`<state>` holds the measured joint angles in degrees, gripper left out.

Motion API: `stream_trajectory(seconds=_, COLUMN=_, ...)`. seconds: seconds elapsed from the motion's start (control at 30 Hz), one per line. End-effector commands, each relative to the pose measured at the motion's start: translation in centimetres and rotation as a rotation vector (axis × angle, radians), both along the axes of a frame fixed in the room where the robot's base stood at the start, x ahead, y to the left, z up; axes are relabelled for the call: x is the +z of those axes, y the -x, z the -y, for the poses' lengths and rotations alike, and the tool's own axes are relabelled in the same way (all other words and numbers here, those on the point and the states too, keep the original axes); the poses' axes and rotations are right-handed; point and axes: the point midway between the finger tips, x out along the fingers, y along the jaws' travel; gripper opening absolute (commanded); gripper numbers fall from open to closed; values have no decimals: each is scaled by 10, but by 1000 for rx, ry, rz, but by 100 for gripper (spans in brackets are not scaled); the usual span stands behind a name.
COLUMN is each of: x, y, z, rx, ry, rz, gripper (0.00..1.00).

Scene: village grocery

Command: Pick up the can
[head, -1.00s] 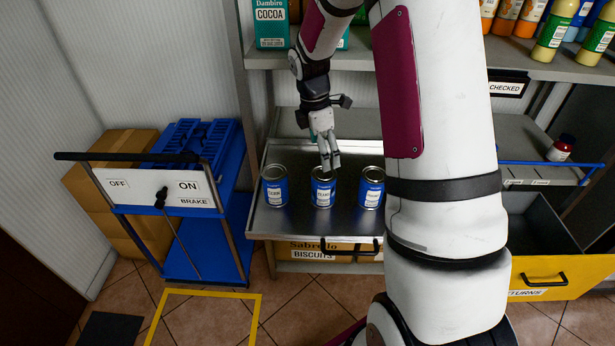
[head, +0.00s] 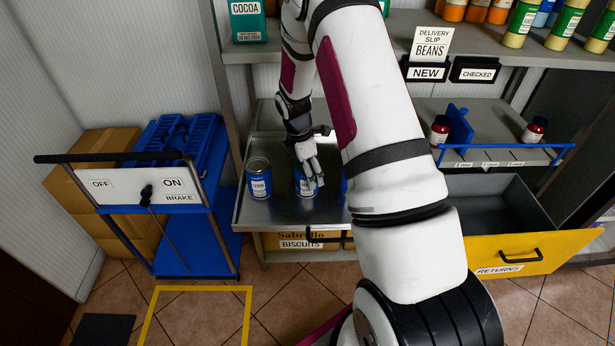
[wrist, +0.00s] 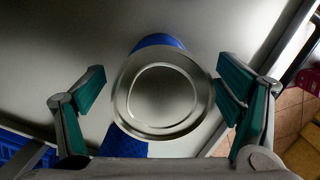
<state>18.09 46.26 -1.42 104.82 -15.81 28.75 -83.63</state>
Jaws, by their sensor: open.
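Several blue-labelled metal cans stand upright in a row on the metal shelf tray (head: 280,215). The left can (head: 259,178) is clear of my arm. The middle can (head: 304,188) is partly hidden by my gripper (head: 311,176), which points down at its top. Only a blue sliver of the right can (head: 344,185) shows behind my arm. In the wrist view, a round silver can lid (wrist: 162,92) lies between the two open green-padded fingers. The right finger is close to the rim; the left has a wider gap. I cannot tell whether either touches.
A blue trolley (head: 190,240) with a brake panel stands on the left. A yellow-fronted returns drawer (head: 500,258) is open at the right. Red jars (head: 440,130) and a blue divider (head: 460,128) stand on the right shelf. An upper shelf (head: 400,45) overhangs the cans.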

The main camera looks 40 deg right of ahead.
Motion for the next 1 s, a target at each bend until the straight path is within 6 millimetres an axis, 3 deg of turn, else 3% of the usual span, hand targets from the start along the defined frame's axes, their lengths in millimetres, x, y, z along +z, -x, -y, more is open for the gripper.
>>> stream_trajectory(seconds=0.17, x=-19, y=1, z=2, rx=0, ry=-1, rz=-1, gripper=85)
stream_trajectory(seconds=0.47, x=-21, y=0, z=3, rx=0, ry=0, rz=2, gripper=83)
stream_trajectory(seconds=0.77, x=-21, y=0, z=3, rx=0, ry=0, rz=1, gripper=16)
stream_trajectory(seconds=1.0, x=-20, y=0, z=3, rx=0, ry=0, rz=2, gripper=16)
